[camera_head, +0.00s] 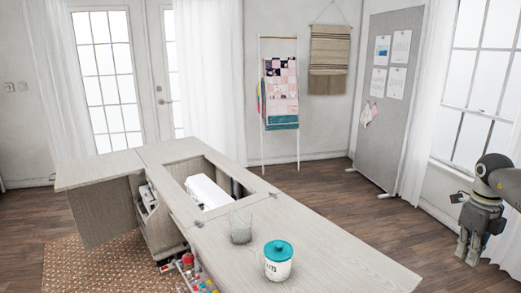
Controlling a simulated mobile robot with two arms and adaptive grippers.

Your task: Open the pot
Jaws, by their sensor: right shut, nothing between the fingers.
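A white pot (278,268) with dark lettering stands upright on the wooden cabinet top near the front of the view. Its teal lid (278,250) with a small knob sits on top of it. My right gripper (467,258) hangs at the right edge, fingers pointing down, shut and empty. It is well to the right of the pot, apart from it and beyond the cabinet's edge. My left gripper is not in view.
A clear glass (240,226) stands just behind and left of the pot. The cabinet top (340,255) is bare to the pot's right. A white machine (207,192) sits in the cabinet opening. Several colored bottles (188,262) are below the left edge.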

